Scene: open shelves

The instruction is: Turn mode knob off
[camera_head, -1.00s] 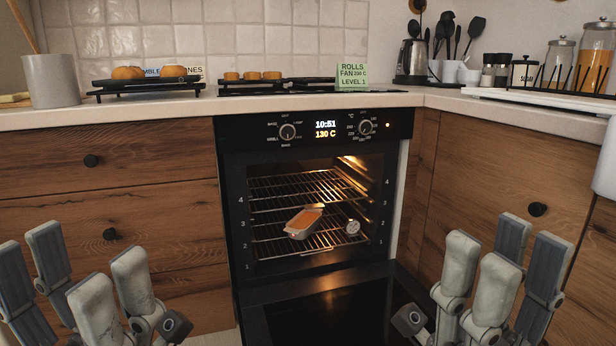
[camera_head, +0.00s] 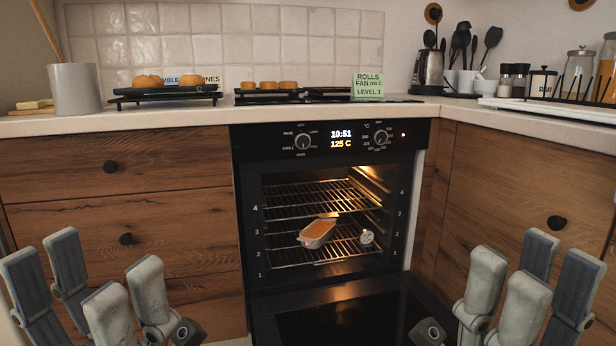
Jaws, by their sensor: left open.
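The black oven's control panel (camera_head: 258,142) carries two round knobs with a lit display (camera_head: 342,139) between them, reading 10:51 and 125 C. The left knob (camera_head: 302,141) has mode words such as LAMP and GRILL around it, so it is the mode knob. Its exact pointer setting is too small to read. The right knob (camera_head: 380,138) has a temperature scale. My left gripper (camera_head: 95,275) is open and empty at the lower left, well below and left of the knobs. My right gripper (camera_head: 530,275) looks open and empty at the lower right. Neither touches the oven.
The oven door (camera_head: 345,318) hangs open, low in front. The counter above holds baking trays and a green card (camera_head: 368,87) reading ROLLS FAN 200 C LEVEL 1. Wooden drawers flank the oven.

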